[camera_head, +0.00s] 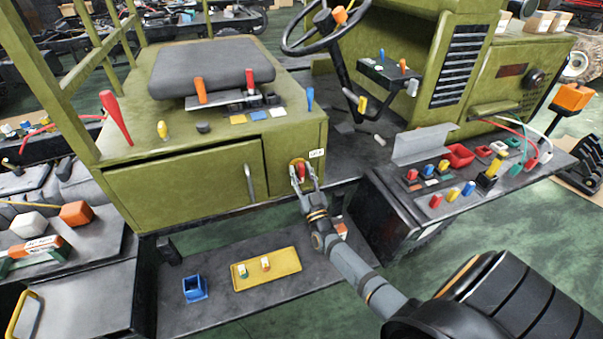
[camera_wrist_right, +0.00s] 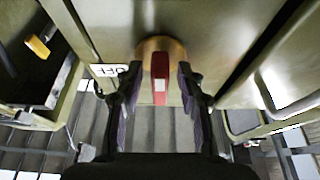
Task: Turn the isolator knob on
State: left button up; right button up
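The isolator knob (camera_head: 300,169) is a red handle on a round yellow base, on the front right corner of the green seat box. In the right wrist view the red handle (camera_wrist_right: 160,78) stands upright in the picture before the yellow base (camera_wrist_right: 160,46). A white label (camera_wrist_right: 108,70) with dark letters is beside it, upside down and partly covered by a finger. My right gripper (camera_head: 306,186) is at the knob. Its fingers (camera_wrist_right: 158,95) are on either side of the red handle, with a visible gap on each side. My left gripper is not in view.
A steering wheel (camera_head: 325,22) and black console (camera_head: 389,72) are behind. A dark side shelf (camera_head: 480,205) with coloured switches and a grey bracket (camera_head: 424,143) lies to the right. Below is a step with a yellow tray (camera_head: 285,282) and blue holder (camera_head: 194,289).

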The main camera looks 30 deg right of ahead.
jog(key=v, duration=1.2)
